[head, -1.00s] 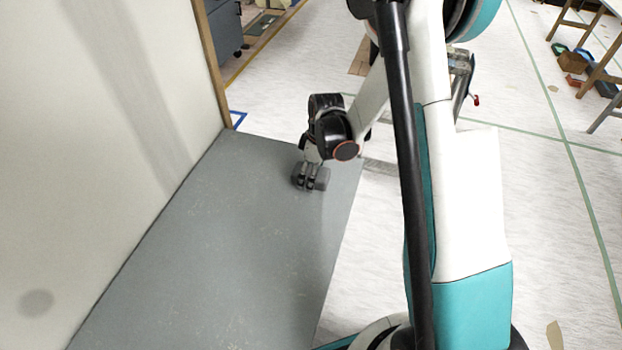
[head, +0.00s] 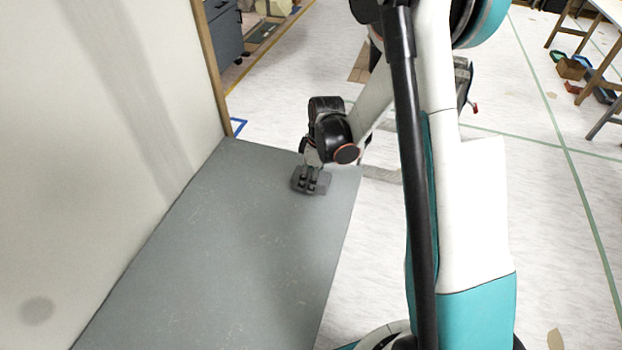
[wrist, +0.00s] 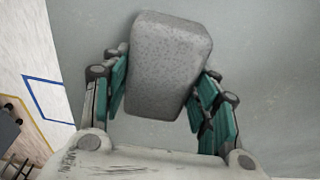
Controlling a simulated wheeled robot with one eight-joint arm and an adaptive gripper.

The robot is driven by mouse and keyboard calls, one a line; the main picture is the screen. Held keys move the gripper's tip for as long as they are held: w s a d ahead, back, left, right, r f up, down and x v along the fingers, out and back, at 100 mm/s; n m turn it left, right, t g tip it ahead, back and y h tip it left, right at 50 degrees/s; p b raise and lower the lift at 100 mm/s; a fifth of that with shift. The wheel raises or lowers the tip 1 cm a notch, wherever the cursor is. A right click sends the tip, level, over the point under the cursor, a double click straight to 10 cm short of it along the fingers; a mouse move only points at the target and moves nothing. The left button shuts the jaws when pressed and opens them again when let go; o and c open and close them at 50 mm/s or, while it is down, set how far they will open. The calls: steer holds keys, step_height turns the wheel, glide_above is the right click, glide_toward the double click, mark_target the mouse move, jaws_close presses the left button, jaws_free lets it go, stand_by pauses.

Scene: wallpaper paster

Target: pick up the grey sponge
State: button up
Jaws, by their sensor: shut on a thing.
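The grey sponge (wrist: 168,62) is a speckled, rounded block between the two teal-padded fingers of my gripper (wrist: 162,95) in the wrist view. The fingers press on its long sides, and it sits slightly tilted between them. In the head view the sponge (head: 321,184) shows as a small dark grey block at the tips of my gripper (head: 311,182), near the far right corner of the grey table (head: 220,250). Whether the sponge touches the table or is just above it I cannot tell.
A pale wall panel (head: 90,150) with a wooden edge post (head: 211,65) borders the table on the left. The near part of the tabletop is clear. A blue-grey cabinet (head: 224,35) stands at the back, and trestle legs (head: 600,72) and small bins stand far right.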

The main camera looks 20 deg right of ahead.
step_height(320, 180, up, 18)
steer(key=p, duration=0.5)
steer(key=shift+r, duration=0.2)
